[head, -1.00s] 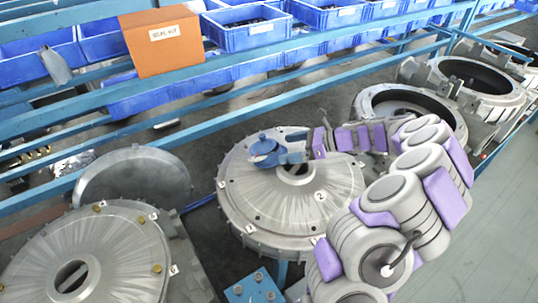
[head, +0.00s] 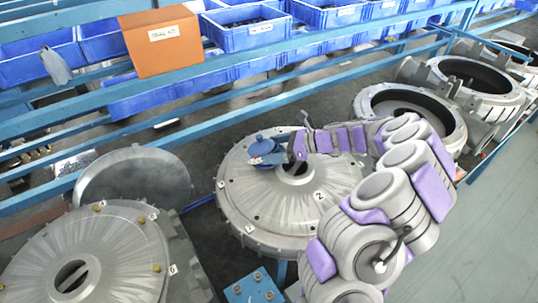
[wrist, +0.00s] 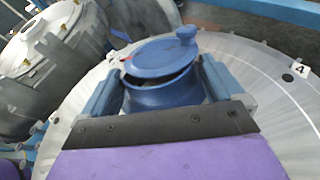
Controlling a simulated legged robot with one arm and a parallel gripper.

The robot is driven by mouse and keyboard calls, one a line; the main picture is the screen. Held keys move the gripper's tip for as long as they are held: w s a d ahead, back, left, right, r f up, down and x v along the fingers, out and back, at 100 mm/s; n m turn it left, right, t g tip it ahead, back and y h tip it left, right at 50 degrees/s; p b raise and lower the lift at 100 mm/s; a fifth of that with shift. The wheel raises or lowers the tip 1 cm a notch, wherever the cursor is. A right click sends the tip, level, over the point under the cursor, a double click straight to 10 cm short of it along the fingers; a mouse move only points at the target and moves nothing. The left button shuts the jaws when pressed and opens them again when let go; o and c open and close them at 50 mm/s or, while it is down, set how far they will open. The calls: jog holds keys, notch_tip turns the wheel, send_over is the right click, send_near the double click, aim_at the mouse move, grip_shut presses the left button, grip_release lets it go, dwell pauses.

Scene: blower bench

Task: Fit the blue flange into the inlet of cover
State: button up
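The blue flange (head: 262,146), a round disc with a knob and a wider collar, is near the top of the cover (head: 240,195), left of and behind its dark central inlet (head: 297,171). In the wrist view the flange (wrist: 162,92) sits between the two blue fingers of my gripper (wrist: 158,85), which appear to press on its sides. Its disc looks tilted. I cannot tell whether the flange touches the cover.
Another round cover (head: 110,250) stands at the lower left, with a grey disc (head: 132,180) behind it. Open ring housings (head: 455,120) are at the right. Blue rails (head: 200,118), blue bins (head: 245,37) and an orange box (head: 162,42) line the back.

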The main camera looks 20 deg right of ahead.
jog(key=shift+d, duration=0.1)
jog(key=shift+c, duration=1.4)
jog(key=shift+s+f, duration=0.1)
jog(key=c, duration=0.3)
